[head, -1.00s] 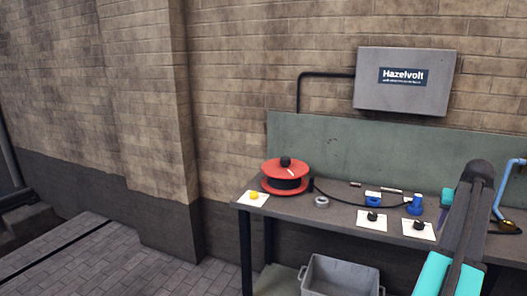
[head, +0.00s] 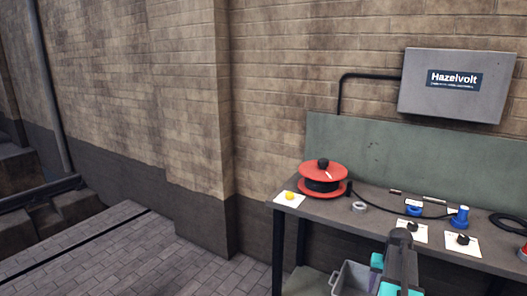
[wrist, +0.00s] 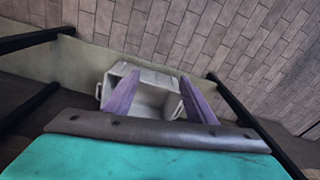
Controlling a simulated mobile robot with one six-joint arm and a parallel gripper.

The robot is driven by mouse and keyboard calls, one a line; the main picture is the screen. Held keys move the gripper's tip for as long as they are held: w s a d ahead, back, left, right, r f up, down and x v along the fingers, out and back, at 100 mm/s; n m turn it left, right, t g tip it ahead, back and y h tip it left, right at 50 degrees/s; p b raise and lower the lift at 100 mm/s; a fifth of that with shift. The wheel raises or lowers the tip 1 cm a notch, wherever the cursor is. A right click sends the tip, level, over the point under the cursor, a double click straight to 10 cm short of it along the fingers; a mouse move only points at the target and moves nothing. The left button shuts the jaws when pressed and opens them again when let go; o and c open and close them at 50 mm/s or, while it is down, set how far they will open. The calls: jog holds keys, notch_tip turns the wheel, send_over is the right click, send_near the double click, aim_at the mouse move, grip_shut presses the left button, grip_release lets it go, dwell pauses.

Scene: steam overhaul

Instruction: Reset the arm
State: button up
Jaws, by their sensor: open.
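My gripper shows in the wrist view (wrist: 155,100) with its two purple fingers apart and nothing between them. It points down toward a grey crate (wrist: 148,82) that stands below the bench. My dark and teal arm shows at the lower right of the head view, in front of the bench; the gripper's fingers cannot be made out there. The grey crate also shows in the head view (head: 352,280), partly hidden by my arm.
The workbench (head: 330,210) carries a red cable reel (head: 322,176), a grey ring (head: 359,206), blue fittings (head: 459,217) and white cards with knobs (head: 412,230). A grey Hazelvolt box (head: 455,85) hangs on the brick wall. Paved floor (head: 120,245) on the left is clear.

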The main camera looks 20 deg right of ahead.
jog(key=a+f+n+g, duration=0.1)
jog(key=a+f, duration=0.6)
jog(key=a, duration=0.3)
jog(key=s+a+f+n+g+y, duration=0.1)
jog(key=a+f+n, duration=0.1)
jog(key=a+f, duration=0.55)
jog(key=a+f+n+g, duration=0.1)
jog(key=a+f, duration=0.4)
jog(key=a, duration=0.7)
jog(key=s+a+f+n+g, duration=0.1)
jog(key=s+a+f+n, duration=0.1)
jog(key=s+a+f, duration=0.3)
jog(key=s+a+f+n+g, duration=0.2)
jog(key=s+a+f, duration=0.4)
jog(key=s+a, duration=0.8)
jog(key=shift+s+f+h, duration=0.25)
jog(key=shift+s+h, duration=0.15)
jog(key=shift+s, duration=0.1)
jog(key=c, duration=0.5)
jog(key=shift+d, duration=0.15)
